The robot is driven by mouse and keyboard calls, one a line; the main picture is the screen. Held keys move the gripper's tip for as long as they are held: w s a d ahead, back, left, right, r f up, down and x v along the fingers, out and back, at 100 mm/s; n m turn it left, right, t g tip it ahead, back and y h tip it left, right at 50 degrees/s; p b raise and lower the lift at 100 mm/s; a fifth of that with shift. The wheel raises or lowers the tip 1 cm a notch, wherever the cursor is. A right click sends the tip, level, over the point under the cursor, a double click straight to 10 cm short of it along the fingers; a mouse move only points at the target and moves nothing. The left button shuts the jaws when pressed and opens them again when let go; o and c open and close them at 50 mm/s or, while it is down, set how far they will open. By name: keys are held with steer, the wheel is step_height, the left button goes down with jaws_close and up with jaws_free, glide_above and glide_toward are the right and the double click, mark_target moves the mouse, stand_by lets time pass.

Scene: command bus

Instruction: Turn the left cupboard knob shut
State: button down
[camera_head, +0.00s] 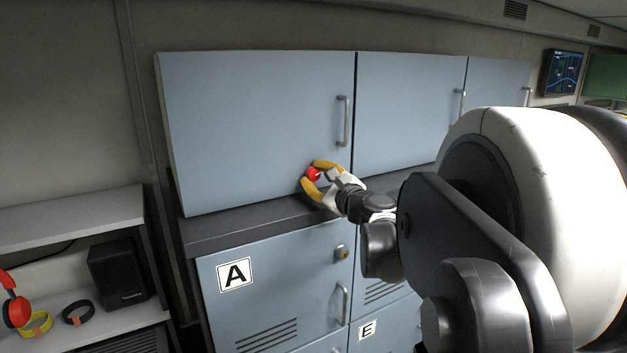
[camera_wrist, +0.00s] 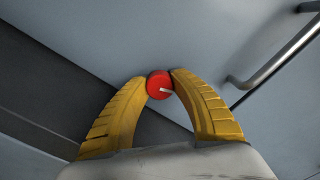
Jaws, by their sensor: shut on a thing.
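The red knob (camera_head: 313,174) is on the lower right part of the upper left cupboard door (camera_head: 255,125). It also shows in the wrist view as a red disc (camera_wrist: 159,84) with a short white mark pointing right. My gripper (camera_head: 314,174) is at the knob, with its yellow fingers on either side of it. In the wrist view both fingertips (camera_wrist: 159,80) touch the knob's sides, so the gripper is shut on it. The door lies flat in its frame. The knob's base is hidden behind its face.
A metal handle (camera_head: 343,121) stands out from the door above the knob, close to my gripper's right. A dark ledge (camera_head: 225,232) runs below the door. Lower cupboard A (camera_head: 235,274) has its own handle and lock. A shelf with a black speaker (camera_head: 118,273) is at left.

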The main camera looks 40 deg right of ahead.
steer(key=n+b, duration=0.1)
steer(key=n, duration=0.2)
steer(key=shift+f+n, duration=0.1)
steer(key=shift+n, duration=0.2)
steer(key=n+b, duration=0.1)
steer(key=n, duration=0.2)
steer(key=shift+n+b, duration=0.3)
steer(key=shift+b, duration=0.1)
steer(key=n+b, duration=0.1)
steer(key=n, duration=0.5)
steer(key=shift+n+b, duration=0.3)
steer(key=shift+b, duration=0.1)
steer(key=c, duration=1)
jaws_free()
steer(key=v, duration=1.2)
